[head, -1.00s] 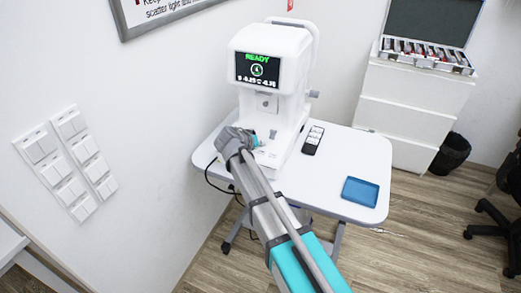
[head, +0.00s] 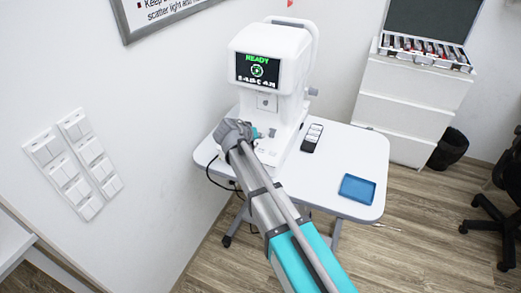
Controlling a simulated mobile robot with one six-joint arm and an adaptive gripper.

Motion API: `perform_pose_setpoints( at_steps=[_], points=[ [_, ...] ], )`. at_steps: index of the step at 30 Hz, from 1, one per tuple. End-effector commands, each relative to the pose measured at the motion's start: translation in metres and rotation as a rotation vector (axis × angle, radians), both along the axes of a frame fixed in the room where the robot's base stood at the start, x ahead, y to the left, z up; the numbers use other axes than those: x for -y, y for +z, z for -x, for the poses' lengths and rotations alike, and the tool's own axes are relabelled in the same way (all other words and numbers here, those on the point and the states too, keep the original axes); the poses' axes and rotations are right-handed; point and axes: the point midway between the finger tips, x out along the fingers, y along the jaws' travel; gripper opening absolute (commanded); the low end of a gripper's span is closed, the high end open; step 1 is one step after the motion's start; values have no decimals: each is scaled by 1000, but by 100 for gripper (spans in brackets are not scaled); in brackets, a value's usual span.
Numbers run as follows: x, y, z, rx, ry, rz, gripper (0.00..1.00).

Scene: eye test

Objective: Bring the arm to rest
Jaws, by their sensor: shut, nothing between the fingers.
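My arm (head: 283,222) reaches from the bottom of the head view up over the white table (head: 335,150). Its far visible end is a grey joint (head: 233,133) in front of the white eye-test device (head: 273,55), overlapping the device's base in the picture. A small teal part shows just right of the joint. I cannot make out any gripper fingers; they are hidden or out of sight. The device's screen (head: 257,69) reads READY in green. I cannot tell whether the arm touches the device.
A dark remote (head: 312,139) and a blue tray (head: 358,189) lie on the table's right half. White drawers (head: 411,105) carry an open lens case (head: 425,52). A black bin (head: 449,148) and an office chair (head: 492,217) stand right. The wall with switches (head: 72,165) is left.

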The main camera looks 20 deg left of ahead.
Motion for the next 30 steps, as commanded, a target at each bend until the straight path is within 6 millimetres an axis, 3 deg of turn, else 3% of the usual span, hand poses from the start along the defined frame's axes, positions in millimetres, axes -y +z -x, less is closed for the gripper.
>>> perform_pose_setpoints(
  at_steps=[12, 17, 23, 30],
  points=[
    [1, 0, 0, -1, -1, 0, 0],
    [15, -1, -1, -19, -17, -2, 0],
    [63, -4, -3, -88, -68, -10, 0],
    [147, -12, 3, -222, -155, -40, 0]
  ],
)
